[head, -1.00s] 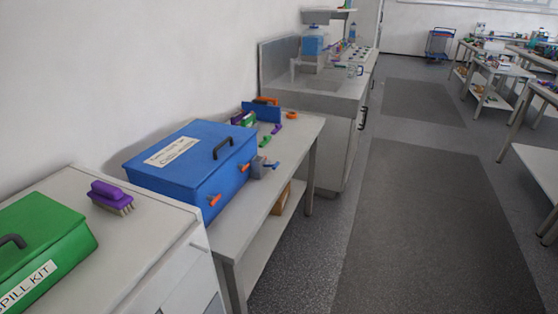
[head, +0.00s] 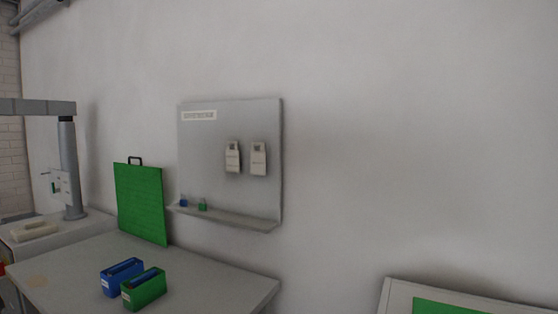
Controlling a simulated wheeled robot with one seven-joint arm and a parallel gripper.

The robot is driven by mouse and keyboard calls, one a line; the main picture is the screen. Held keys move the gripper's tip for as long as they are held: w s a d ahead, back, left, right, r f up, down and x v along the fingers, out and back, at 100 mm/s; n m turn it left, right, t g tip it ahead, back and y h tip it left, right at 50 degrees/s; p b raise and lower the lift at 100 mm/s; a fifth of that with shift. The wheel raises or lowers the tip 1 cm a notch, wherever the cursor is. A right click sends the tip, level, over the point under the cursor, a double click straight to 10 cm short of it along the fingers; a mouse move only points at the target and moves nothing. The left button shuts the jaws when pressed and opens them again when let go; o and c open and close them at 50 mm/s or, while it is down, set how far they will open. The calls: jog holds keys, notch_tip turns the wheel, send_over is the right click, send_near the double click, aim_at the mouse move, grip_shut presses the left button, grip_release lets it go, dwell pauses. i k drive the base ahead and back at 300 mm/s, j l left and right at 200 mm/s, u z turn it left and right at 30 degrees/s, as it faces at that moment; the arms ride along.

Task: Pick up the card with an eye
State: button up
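A grey wall board (head: 213,140) with a small shelf hangs above a table. Two pale tags hang side by side on its right half, a left tag (head: 232,158) and a right tag (head: 258,159). Each has a darker spot near its top and faint print too small to read. I cannot tell whether either is the card with an eye; no eye drawing is clear anywhere in view. My gripper is not in view.
Below the board, a table (head: 215,285) holds a blue box (head: 121,277) and a green box (head: 144,289). A green panel with a black handle (head: 140,204) stands behind them. A grey post (head: 70,165) stands at left. The wall at right is bare.

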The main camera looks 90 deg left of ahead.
aim_at(257, 158)
jog(key=u, duration=2.5)
